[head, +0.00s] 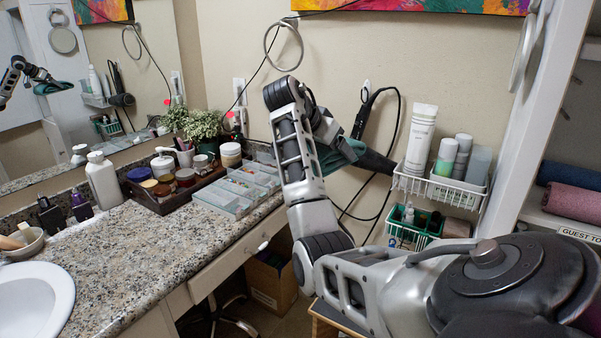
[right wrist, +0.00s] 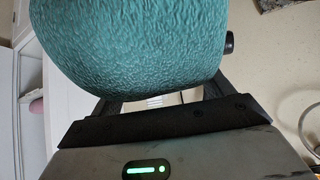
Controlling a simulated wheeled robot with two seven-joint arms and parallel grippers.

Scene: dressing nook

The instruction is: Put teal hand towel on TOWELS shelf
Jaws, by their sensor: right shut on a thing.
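The teal hand towel (head: 343,154) is held by my right gripper (head: 330,140), partly hidden behind the gripper and forearm in the head view. In the right wrist view the towel (right wrist: 130,45) fills the upper middle as a thick, rounded, textured bundle, with the jaws shut on it. A shelf (head: 545,214) in the white unit at the far right carries a cut-off label (head: 578,236) reading "GUEST TO". My arm hides part of that unit. The held towel is well left of it, in front of the wall. My left gripper is not in view.
Rolled navy (head: 570,177) and mauve (head: 572,200) towels lie on the labelled shelf. A wire basket (head: 440,190) with bottles and a hair dryer (head: 375,160) hang on the wall between. The granite counter (head: 130,250) holds jars, a tray and a plant (head: 203,125).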

